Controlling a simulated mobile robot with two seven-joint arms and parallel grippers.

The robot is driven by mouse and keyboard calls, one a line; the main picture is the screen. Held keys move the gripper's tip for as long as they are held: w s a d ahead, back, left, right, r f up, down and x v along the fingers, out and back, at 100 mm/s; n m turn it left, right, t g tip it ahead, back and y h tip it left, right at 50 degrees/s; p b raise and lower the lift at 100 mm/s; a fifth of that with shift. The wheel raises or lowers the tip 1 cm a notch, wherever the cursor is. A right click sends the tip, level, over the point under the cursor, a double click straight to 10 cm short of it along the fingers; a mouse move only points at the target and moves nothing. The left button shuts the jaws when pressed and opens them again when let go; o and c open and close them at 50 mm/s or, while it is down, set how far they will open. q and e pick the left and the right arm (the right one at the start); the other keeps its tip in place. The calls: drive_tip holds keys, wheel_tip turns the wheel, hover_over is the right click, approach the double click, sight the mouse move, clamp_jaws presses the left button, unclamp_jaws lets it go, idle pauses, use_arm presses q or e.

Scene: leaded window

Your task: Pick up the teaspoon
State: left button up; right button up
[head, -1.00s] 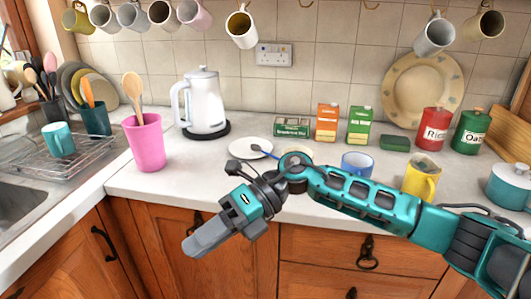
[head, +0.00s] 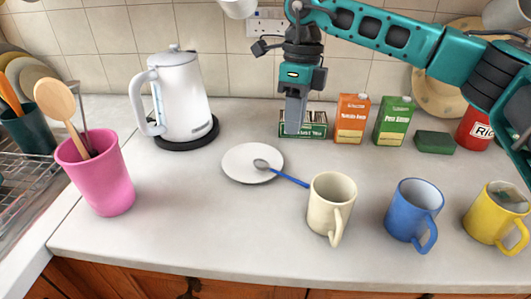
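The teaspoon (head: 289,178) has a blue handle and a grey metal bowl. Its bowl lies on a white saucer (head: 240,166) and its handle sticks out over the rim to the right, towards the cream mug (head: 328,202). My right gripper (head: 293,131) points down above the counter, above and beyond the teaspoon and apart from it. It hides part of a green tea box (head: 314,125). Its fingers show as one grey shape, so I cannot tell whether they are apart; nothing shows in them. My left gripper is not in view.
A blue mug (head: 411,212) and a yellow mug (head: 488,222) stand right of the cream mug. A white kettle (head: 180,98) and a pink tumbler (head: 97,182) stand left. Orange (head: 351,118) and green (head: 393,121) cartons stand behind. The counter before the saucer is clear.

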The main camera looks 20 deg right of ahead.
hover_over(289, 176)
drive_tip(key=f, duration=0.6)
drive_tip(key=shift+w+d+f, duration=0.25)
drive_tip(key=shift+w, duration=0.1)
drive_tip(key=shift+s+a+f, duration=0.1)
drive_tip(key=shift+f, duration=1.4)
drive_tip(key=shift+s+f, duration=0.1)
drive_tip(key=shift+f, duration=1.4)
drive_tip(key=shift+c, duration=0.2)
clamp_jaws()
